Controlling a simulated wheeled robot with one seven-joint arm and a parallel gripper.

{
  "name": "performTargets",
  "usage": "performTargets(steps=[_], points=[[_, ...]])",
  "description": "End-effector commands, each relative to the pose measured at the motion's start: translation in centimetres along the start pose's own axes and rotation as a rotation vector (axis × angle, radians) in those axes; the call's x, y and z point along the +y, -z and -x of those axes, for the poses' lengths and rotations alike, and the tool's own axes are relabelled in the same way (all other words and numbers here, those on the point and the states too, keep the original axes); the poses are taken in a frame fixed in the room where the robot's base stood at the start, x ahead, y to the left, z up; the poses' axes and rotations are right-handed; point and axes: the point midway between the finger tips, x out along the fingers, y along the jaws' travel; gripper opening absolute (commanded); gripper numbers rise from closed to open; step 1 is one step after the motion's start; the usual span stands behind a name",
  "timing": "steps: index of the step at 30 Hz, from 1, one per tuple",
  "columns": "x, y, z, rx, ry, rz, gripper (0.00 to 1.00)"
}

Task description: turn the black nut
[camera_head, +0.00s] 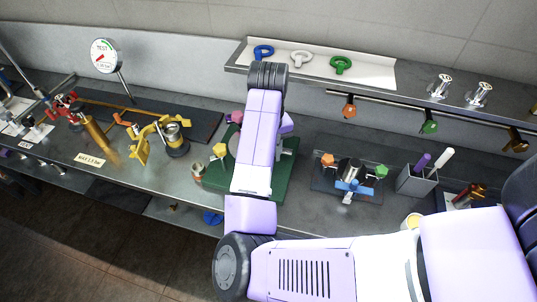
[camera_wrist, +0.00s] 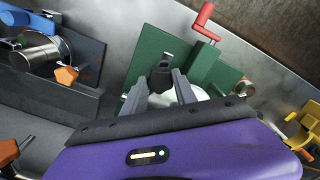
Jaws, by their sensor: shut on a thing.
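The black nut (camera_wrist: 161,78) shows in the wrist view as a dark piece in front of the green board (camera_wrist: 152,45). My gripper (camera_wrist: 158,86) has one finger on each side of the nut and is shut on it. The fingers hide part of the nut and what is under it; a pale round part shows behind them. In the head view the green board (camera_head: 284,185) lies on the bench, and my arm hides the nut and the fingers.
A red handle (camera_wrist: 206,20) rises beside the green board. Left of it in the head view stands a yellow clamp fixture (camera_head: 142,147). To the right are a blue-handled fixture (camera_head: 348,185) and a grey pen holder (camera_head: 416,181). A shelf (camera_head: 385,75) runs above the bench.

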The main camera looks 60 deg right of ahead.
Motion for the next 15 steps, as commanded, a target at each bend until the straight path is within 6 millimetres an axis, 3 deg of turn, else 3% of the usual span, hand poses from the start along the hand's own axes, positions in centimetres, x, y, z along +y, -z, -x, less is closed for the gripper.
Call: performTargets(steps=[15], points=[[-0.07,0.06,0.2,0.003,0.001,0.46,0.0]])
